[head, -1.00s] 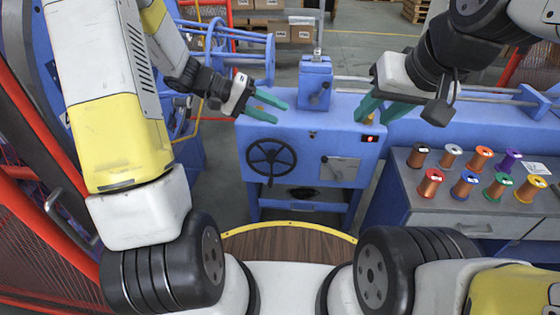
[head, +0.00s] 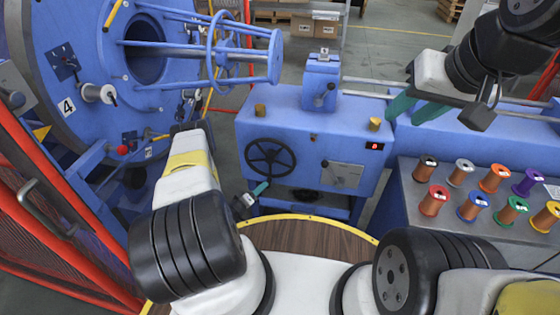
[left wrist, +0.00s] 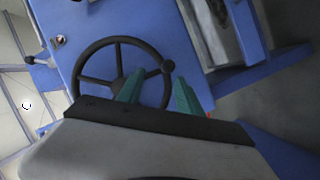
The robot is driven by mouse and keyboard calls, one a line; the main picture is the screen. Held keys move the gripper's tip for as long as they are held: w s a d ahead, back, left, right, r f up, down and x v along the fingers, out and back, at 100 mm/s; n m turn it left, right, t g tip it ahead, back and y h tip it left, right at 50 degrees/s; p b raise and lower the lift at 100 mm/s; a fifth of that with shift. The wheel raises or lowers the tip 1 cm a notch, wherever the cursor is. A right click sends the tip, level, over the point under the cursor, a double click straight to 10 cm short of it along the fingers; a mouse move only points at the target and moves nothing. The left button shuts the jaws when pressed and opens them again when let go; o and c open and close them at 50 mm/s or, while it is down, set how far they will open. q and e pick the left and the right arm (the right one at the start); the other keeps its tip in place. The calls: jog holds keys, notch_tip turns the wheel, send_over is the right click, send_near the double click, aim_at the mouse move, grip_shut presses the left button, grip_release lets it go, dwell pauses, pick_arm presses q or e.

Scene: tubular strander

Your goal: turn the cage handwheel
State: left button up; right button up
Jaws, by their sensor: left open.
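The black cage handwheel (head: 270,158) is on the front of the blue machine, left of its middle. It has a rim, spokes and a hub. My left gripper (head: 262,187) is low in front of the machine, just below the wheel's rim. In the left wrist view the handwheel (left wrist: 120,72) is straight ahead, with a round knob on its rim. There the left gripper (left wrist: 158,80) is open, its teal fingers apart, with the knob appearing beyond and between the tips. I cannot tell whether they touch. My right gripper (head: 412,106) is open and empty, right of the machine top.
Several coloured wire spools (head: 470,207) stand on a grey bench at the right. A small panel (head: 342,175) is right of the wheel.

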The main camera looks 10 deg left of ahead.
pick_arm(q)
jog(key=shift+y, duration=0.3)
jog(key=x, duration=0.3)
jog(key=f+x, duration=0.1)
jog(key=x, duration=0.3)
jog(key=shift+d+f, duration=0.15)
jog(key=shift+f, duration=0.1)
jog(key=shift+c, duration=0.2)
grip_shut()
dwell(0.8)
